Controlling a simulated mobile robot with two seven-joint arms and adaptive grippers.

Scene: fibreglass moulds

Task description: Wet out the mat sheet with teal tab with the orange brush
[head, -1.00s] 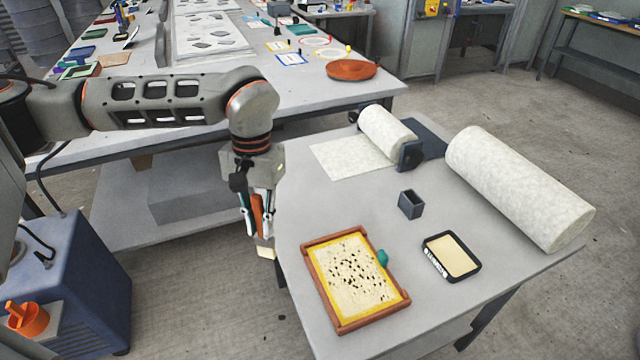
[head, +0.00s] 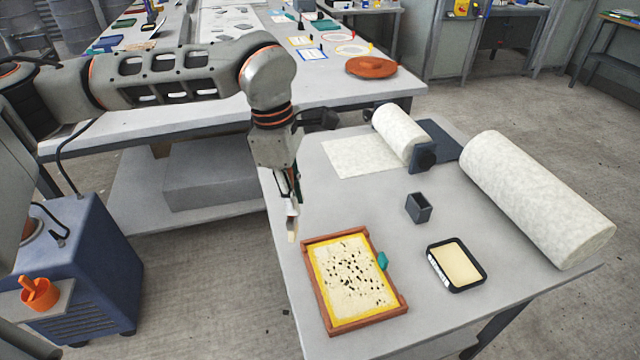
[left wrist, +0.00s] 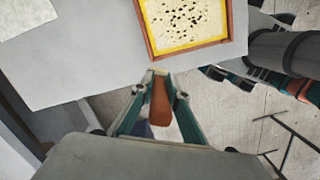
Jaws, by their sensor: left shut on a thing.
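The mat sheet (head: 350,275) lies in a wooden frame with a yellow inner border on the near table. It is pale with many dark dry specks, and a teal tab (head: 383,260) stands at its right edge. It also shows at the top of the left wrist view (left wrist: 185,22). My left gripper (head: 291,205) is shut on the orange brush (left wrist: 160,104), bristles pointing down, in the air by the table's left edge, left of and above the frame. The brush's pale bristles (head: 292,232) are apart from the sheet. My right gripper is not in view.
A black-rimmed tray with cream contents (head: 429,252) sits right of the frame. A small dark open box (head: 418,208), a mat roll on a dispenser (head: 398,132) and a large white roll (head: 535,198) stand farther back. A long bench (head: 140,125) is behind my left arm.

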